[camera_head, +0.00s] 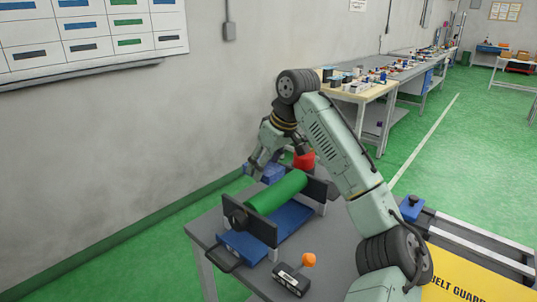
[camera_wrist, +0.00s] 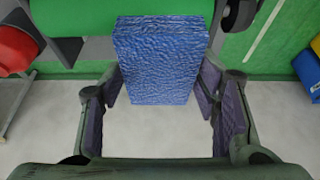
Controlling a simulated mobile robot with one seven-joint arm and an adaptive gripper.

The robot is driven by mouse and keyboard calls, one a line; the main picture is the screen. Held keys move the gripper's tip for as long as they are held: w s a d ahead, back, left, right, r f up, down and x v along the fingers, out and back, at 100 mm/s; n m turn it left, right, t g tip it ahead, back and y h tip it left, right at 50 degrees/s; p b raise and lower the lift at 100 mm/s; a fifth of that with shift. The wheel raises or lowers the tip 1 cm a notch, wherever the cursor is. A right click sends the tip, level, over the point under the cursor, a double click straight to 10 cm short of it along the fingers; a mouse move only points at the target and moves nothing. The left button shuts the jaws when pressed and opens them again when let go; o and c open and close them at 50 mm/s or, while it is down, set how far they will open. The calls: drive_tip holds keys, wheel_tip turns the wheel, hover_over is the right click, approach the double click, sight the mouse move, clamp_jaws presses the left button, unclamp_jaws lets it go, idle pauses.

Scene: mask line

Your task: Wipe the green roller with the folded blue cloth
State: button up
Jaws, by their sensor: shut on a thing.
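The green roller (camera_head: 277,192) lies in a dark-ended stand on the grey table; in the wrist view it runs along the top edge (camera_wrist: 80,14). The folded blue cloth (camera_wrist: 160,62) is a thick textured block between the fingers of my gripper (camera_wrist: 160,84). My gripper is shut on it.
A blue tray (camera_head: 250,245) lies under the roller. A red object (camera_head: 304,160) is behind the roller's right end. A yellow belt guard (camera_head: 465,280) is at right. The wall is close behind.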

drive_tip(key=shift+r, duration=1.2)
drive_tip(key=shift+f, duration=0.1)
